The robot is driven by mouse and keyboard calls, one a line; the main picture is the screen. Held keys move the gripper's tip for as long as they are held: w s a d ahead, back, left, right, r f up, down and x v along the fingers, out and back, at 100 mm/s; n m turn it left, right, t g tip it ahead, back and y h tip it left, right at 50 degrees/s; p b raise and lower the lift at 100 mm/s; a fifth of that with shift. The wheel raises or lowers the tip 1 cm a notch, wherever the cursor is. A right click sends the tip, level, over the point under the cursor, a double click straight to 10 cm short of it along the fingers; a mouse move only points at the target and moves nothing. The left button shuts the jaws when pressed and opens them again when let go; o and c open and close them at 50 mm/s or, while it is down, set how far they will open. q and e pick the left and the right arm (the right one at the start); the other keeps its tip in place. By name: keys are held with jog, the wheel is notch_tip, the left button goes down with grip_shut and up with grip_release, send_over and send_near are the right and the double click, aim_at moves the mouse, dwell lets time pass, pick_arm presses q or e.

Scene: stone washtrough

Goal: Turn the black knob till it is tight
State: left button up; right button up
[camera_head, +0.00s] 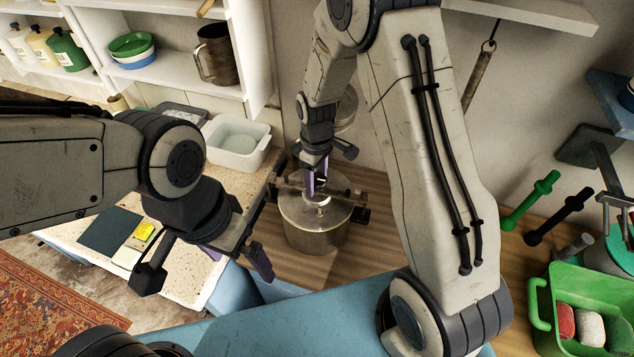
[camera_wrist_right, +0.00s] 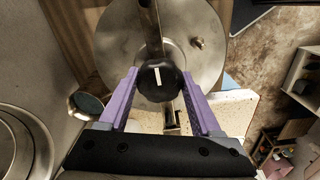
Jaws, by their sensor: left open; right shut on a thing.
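The black knob (camera_wrist_right: 159,77) is round with a white mark on its face, and sits over a metal bar across a steel lid (camera_wrist_right: 118,40). In the wrist view the purple fingers of my right gripper (camera_wrist_right: 160,84) are on either side of the knob, shut on it. In the head view my right gripper (camera_head: 316,180) points down over the steel pot (camera_head: 316,232), which stands on the wooden counter. The knob is mostly hidden there. My left gripper (camera_head: 236,258) is open and empty, left of the pot and apart from it.
A white basin (camera_head: 238,142) stands behind and left of the pot. A yellow sponge (camera_head: 144,231) lies on the speckled counter at left. Green (camera_head: 531,200) and black (camera_head: 560,215) handles and a green caddy (camera_head: 565,285) are at right. Shelves stand behind.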

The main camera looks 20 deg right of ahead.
jog(key=m, duration=0.7)
jog(key=shift+m+p, duration=0.3)
jog(key=m, duration=0.6)
jog(key=shift+m, duration=0.4)
jog(key=o, duration=1)
